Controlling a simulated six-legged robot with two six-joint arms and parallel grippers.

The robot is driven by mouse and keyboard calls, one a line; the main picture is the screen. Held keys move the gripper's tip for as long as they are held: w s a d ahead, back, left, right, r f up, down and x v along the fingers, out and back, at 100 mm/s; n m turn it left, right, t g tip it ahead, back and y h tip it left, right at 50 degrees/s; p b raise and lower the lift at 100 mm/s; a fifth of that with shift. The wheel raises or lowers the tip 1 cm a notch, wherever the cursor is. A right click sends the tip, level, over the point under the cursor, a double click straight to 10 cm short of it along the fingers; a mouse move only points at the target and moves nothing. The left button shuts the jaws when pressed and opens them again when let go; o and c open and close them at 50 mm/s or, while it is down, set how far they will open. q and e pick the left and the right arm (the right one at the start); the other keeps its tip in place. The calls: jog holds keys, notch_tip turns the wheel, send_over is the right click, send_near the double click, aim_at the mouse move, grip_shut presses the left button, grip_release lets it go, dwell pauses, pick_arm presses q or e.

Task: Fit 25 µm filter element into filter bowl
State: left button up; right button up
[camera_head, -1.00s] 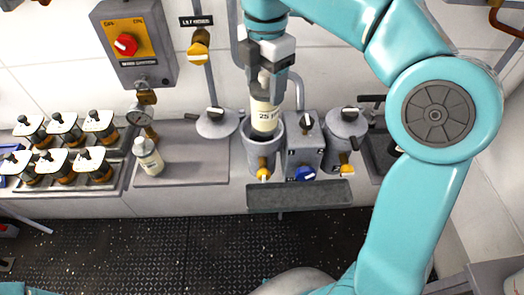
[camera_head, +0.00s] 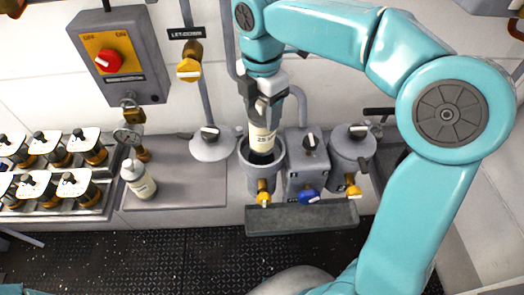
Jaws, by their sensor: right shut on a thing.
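My right gripper (camera_head: 265,110) is shut on the upper part of a cream cylindrical filter element (camera_head: 262,138) with a partly readable "25" label. The element is about upright. Its lower end is at the mouth of the open grey filter bowl (camera_head: 258,180); dark interior shows around it, and how deep it sits I cannot tell. The bowl has a yellow valve (camera_head: 263,195) on its front. My left gripper is not in view.
A grey block with a blue knob (camera_head: 308,195) and a second, lidded bowl (camera_head: 350,150) stand to the right. A drip tray (camera_head: 300,218) runs below. A white bottle (camera_head: 138,180) and racks of sample jars (camera_head: 50,160) stand left. A switch box (camera_head: 115,60) hangs above.

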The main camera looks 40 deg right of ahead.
aim_at(261, 147)
jog(key=f, duration=0.7)
jog(key=shift+s+a+f, duration=0.1)
jog(key=shift+s+f, duration=0.1)
jog(key=shift+f, duration=0.05)
jog(key=f, duration=0.4)
jog(key=shift+w+f, duration=0.2)
jog(key=shift+s+f, duration=0.1)
jog(key=shift+f, duration=0.1)
